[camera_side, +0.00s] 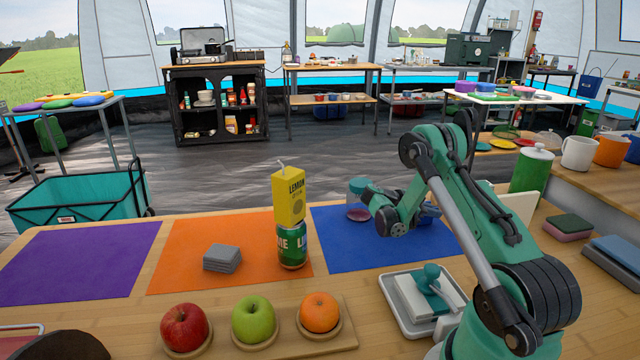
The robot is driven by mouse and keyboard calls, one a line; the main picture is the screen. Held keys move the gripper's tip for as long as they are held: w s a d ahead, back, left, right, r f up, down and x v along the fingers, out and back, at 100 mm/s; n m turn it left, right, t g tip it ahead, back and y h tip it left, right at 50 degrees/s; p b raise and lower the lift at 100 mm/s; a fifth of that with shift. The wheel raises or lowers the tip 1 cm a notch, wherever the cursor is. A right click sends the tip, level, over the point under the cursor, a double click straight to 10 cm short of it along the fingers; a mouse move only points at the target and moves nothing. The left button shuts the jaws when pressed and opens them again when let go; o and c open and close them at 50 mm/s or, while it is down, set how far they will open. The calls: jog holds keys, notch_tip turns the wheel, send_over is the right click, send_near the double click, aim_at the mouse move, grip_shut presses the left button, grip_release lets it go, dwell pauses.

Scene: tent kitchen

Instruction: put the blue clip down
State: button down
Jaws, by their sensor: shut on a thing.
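My gripper (412,213) is low over the blue mat (338,241), with its fingers mostly hidden by my wrist and arm. A small blue piece, the blue clip (428,217), shows at the right of the wrist, partly covered by my arm. My gripper is shut on it. The picture does not show clearly whether the clip touches the mat.
A clear jar with a teal lid (358,199) stands close left of my wrist. A yellow lemon carton (288,197) stands on a green can (292,246), beside grey slabs (222,258) on the orange mat (180,252). The purple mat (75,262) is bare.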

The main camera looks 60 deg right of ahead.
jog(key=c, duration=1)
grip_release()
jog(key=shift+o, duration=0.2)
jog(key=shift+r, duration=0.1)
jog(key=shift+w+a+r, duration=0.15)
jog(key=shift+w+a, duration=0.1)
jog(key=shift+w, duration=0.05)
jog(key=v, duration=1.1)
jog(key=shift+a+r, duration=0.1)
jog(key=shift+a, duration=0.05)
